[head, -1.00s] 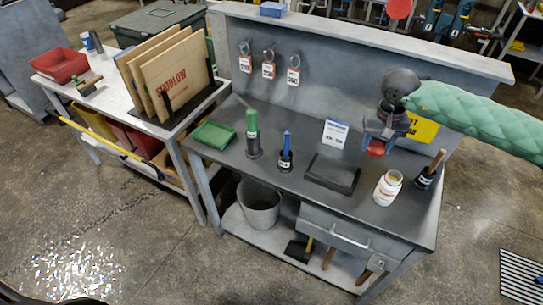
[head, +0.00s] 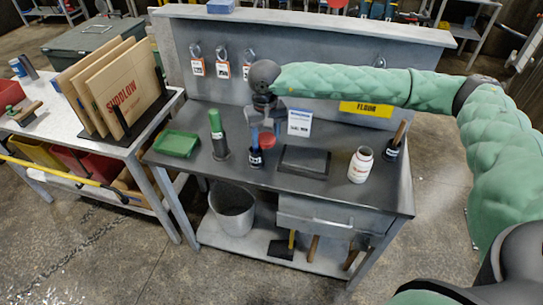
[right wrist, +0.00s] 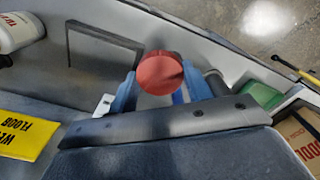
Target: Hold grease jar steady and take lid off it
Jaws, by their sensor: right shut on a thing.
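The grease jar (head: 361,165), white with a label and no lid on its mouth, stands upright on the right part of the grey workbench. It also shows, partly cut off, in the right wrist view (right wrist: 18,32). My right gripper (head: 265,132) is shut on the red lid (head: 267,140) and holds it left of the jar and apart from it. In the right wrist view the round lid (right wrist: 160,73) sits between the blue fingers. My left gripper is not in view.
A green-topped bottle (head: 217,132), green tray (head: 176,144), black pad (head: 305,161) and handled tool in a cup (head: 395,142) share the workbench (head: 330,189). A sign (head: 299,122) stands behind the pad.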

